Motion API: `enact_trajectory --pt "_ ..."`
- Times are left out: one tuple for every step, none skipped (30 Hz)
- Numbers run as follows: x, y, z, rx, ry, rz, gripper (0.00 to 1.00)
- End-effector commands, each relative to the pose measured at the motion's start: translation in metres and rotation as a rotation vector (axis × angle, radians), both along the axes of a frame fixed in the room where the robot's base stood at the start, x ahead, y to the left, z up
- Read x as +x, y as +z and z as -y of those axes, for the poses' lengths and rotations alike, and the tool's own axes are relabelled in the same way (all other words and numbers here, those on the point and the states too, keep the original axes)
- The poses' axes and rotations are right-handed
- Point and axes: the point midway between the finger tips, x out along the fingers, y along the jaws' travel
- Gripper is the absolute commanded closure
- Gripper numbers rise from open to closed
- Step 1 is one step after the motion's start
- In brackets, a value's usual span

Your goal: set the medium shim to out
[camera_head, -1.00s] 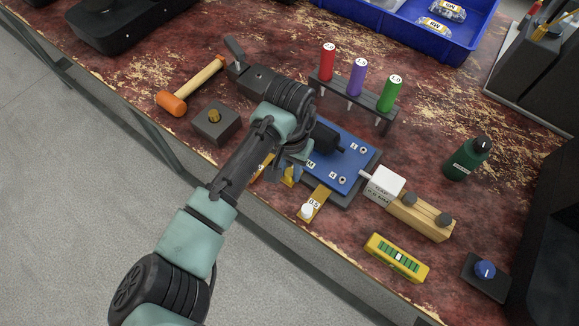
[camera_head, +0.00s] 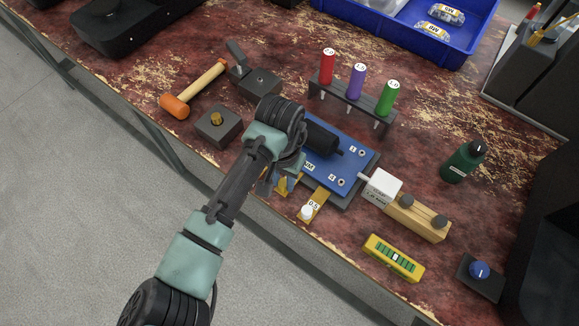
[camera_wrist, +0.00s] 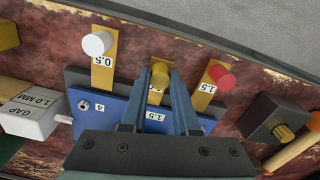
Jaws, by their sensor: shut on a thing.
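The medium shim is the middle yellow strip with a yellow knob (camera_wrist: 159,76) in the wrist view, under the blue plate (camera_wrist: 118,113). My gripper (camera_wrist: 160,72) is shut on that knob, one finger on each side. The fingers hide part of the strip and its label. The 0.5 shim (camera_wrist: 103,72) with a white knob sits to its left and sticks out farther. The shim with a red knob (camera_wrist: 207,91) sits to its right and sticks out about as far as the middle one. In the head view my gripper (camera_head: 288,176) is at the plate's front left edge, mostly behind my wrist.
A grey block with a brass knob (camera_head: 217,125) and an orange hammer (camera_head: 176,106) lie left of the plate. A white gap block (camera_head: 382,187) stands at its right. A yellow level (camera_head: 394,258) lies in front.

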Motion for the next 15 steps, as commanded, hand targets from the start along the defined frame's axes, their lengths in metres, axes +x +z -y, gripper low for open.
enact_trajectory --pt "-0.008 0.004 -0.006 0.001 0.01 -0.005 1.0" --pt "-0.011 0.004 -0.008 0.0 0.009 -0.005 1.0" --pt "-0.014 0.003 -0.011 0.002 0.01 -0.005 1.0" --pt "-0.016 0.003 -0.012 0.001 0.009 -0.005 1.0" --pt "-0.018 0.003 -0.013 0.003 0.009 -0.003 1.0" --pt "-0.02 0.002 -0.014 0.003 0.008 -0.003 1.0" --pt "-0.021 0.002 -0.014 0.003 0.007 -0.003 1.0" --pt "-0.022 0.001 -0.015 0.003 0.007 -0.003 1.0" --pt "-0.022 0.001 -0.015 0.005 0.007 -0.003 1.0" --pt "-0.022 0.0 -0.015 0.005 0.006 -0.004 1.0" --pt "-0.022 0.0 -0.016 0.006 0.006 -0.005 1.0" --pt "-0.022 0.0 -0.016 0.007 0.006 -0.006 1.0" --pt "-0.022 0.0 -0.016 0.006 0.006 -0.006 1.0" --pt "-0.022 0.0 -0.016 0.007 0.006 -0.007 1.0" --pt "-0.023 0.0 -0.016 0.007 0.006 -0.008 1.0"
